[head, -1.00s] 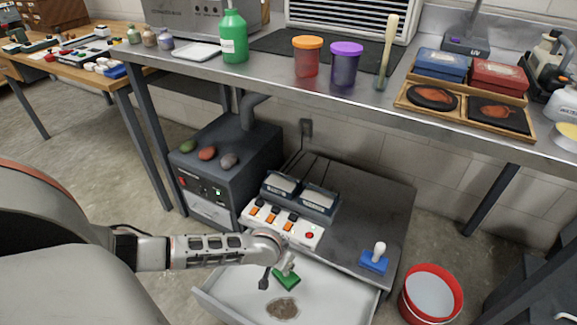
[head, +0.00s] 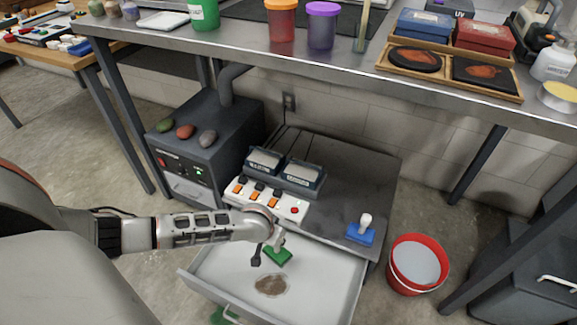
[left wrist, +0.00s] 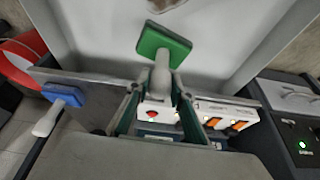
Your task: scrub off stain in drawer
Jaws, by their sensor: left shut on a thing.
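My left gripper (head: 268,246) is shut on the white handle of a green scrubber (head: 278,257), inside the open drawer (head: 325,280). The left wrist view shows the scrubber's green pad (left wrist: 163,44) beyond the fingers, its handle between them. A brown stain (head: 271,285) lies on the pale drawer floor, in front of the scrubber and apart from it. The stain's edge also shows at the top of the left wrist view (left wrist: 165,4). I cannot tell whether the pad touches the drawer floor. My right gripper is not in view.
A blue scrubber (head: 361,232) stands on the cabinet top (head: 345,185) behind the drawer. A switch box (head: 268,199) sits near the cabinet's front edge, close to my arm. A red bucket (head: 417,264) stands to the right. The workbench (head: 340,82) overhangs behind.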

